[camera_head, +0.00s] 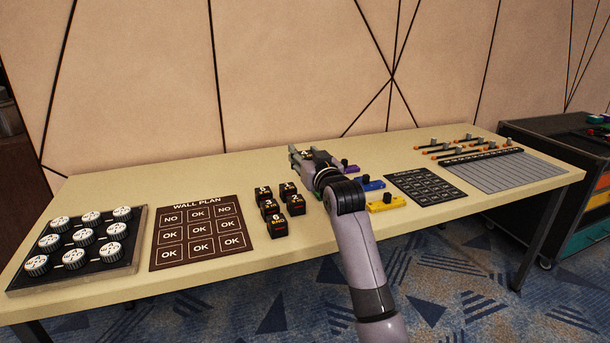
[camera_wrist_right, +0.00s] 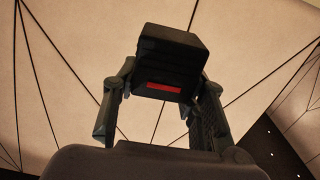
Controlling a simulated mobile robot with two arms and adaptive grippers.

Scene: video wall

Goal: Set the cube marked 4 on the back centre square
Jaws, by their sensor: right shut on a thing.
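My right gripper (camera_head: 301,153) is shut on a black cube (camera_wrist_right: 168,62), raised near the back middle of the table. In the right wrist view the cube sits between the two fingers, with a red strip on one face. In the head view a pale mark shows on it, too small to read surely. The dark brown wall plan mat (camera_head: 155,243) lies to the left, well apart from the gripper. Its back centre square (camera_head: 197,214) reads OK and is bare. My left gripper is not in view.
Several black marked cubes (camera_head: 277,226) stand between the mat and my right arm. A tray of round knobs (camera_head: 75,286) is at the far left. Purple, blue and yellow pieces (camera_head: 386,204) lie right of the arm. The table (camera_head: 160,180) is clear behind the mat.

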